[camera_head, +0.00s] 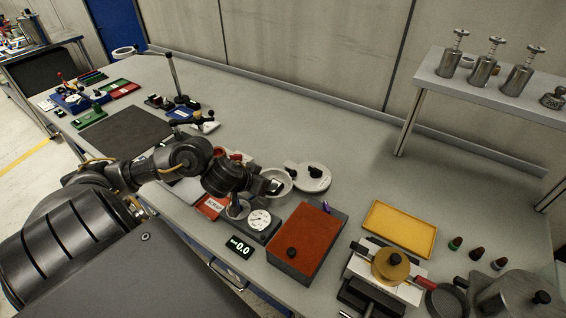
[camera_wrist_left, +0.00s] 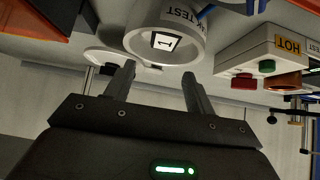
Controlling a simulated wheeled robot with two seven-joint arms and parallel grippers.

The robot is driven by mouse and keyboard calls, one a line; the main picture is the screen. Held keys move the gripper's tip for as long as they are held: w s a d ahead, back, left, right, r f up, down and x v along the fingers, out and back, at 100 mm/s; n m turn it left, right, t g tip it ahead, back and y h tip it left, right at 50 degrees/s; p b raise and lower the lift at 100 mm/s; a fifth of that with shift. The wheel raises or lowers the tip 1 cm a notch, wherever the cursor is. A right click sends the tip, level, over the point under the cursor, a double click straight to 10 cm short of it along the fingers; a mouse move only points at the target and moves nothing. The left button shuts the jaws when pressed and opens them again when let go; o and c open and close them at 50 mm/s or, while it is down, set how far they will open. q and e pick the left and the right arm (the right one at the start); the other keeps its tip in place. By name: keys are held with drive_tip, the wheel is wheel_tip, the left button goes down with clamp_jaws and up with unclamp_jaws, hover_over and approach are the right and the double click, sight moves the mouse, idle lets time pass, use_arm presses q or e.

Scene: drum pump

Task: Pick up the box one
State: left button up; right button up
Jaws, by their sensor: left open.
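A small pale box face marked "1" (camera_wrist_left: 164,42) shows inside a round white cup (camera_wrist_left: 140,38) labelled with "TEST" in the left wrist view. The box looks dark-edged, and its depth is hard to tell. In the head view a white round cup (camera_head: 287,188) stands on the bench, with its inside partly hidden by my left gripper (camera_head: 274,187). In the left wrist view my left gripper (camera_wrist_left: 158,82) is open, its two fingers apart and nothing between them. The cup lies beyond the fingertips. My right gripper is not in view.
A white lid-like disc (camera_head: 314,184) lies beside the cup. A round gauge (camera_head: 258,220), a red-topped box (camera_head: 306,238) and a red tray (camera_head: 211,207) stand close by. A white unit marked "HOT" (camera_wrist_left: 285,48) is beside the cup. Bare bench (camera_head: 330,135) lies behind.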

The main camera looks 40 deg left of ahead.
use_arm(q)
drive_tip(key=shift+r, duration=0.2)
drive_tip(key=shift+w+a+f+b, duration=0.1)
drive_tip(key=shift+w+f+b, duration=0.05)
drive_tip(key=shift+f+b, duration=0.35)
drive_tip(key=shift+w+a+f+b, duration=0.1)
drive_tip(key=shift+w+f+b, duration=0.05)
drive_tip(key=shift+f+b, duration=0.3)
drive_tip(key=x, duration=0.2)
drive_tip(key=shift+w+a+f+b, duration=0.15)
drive_tip(key=shift+w+f+b, duration=0.1)
drive_tip(key=shift+w+b, duration=0.05)
drive_tip(key=shift+w+f, duration=0.1)
drive_tip(key=shift+w, duration=0.1)
drive_tip(key=b+x, duration=0.2)
drive_tip(key=x, duration=0.3)
drive_tip(key=shift+f, duration=0.1)
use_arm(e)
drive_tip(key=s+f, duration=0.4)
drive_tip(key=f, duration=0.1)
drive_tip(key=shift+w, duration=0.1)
use_arm(q)
drive_tip(key=c, duration=0.8)
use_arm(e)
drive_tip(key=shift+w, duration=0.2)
